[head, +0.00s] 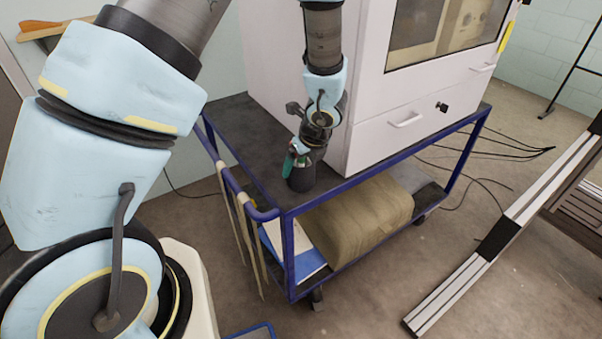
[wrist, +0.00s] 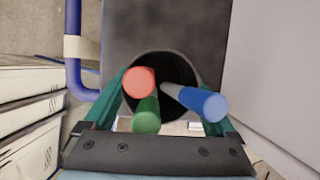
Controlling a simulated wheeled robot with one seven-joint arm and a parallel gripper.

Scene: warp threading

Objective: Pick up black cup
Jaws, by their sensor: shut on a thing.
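The black cup (head: 301,178) is upright at the front corner of the cart's dark top in the head view. From above in the wrist view, the cup (wrist: 181,62) holds a red-ended marker (wrist: 138,83), a green one (wrist: 147,115) and a blue one (wrist: 203,102). My gripper (head: 298,160) reaches down onto the cup from above. In the wrist view its teal fingers (wrist: 160,92) lie on either side of the cup, shut on it. I cannot tell whether the cup's base touches the cart top.
The blue-framed cart (head: 240,134) has a dark top. A large white cabinet (head: 360,140) stands on it close to the right of the cup.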

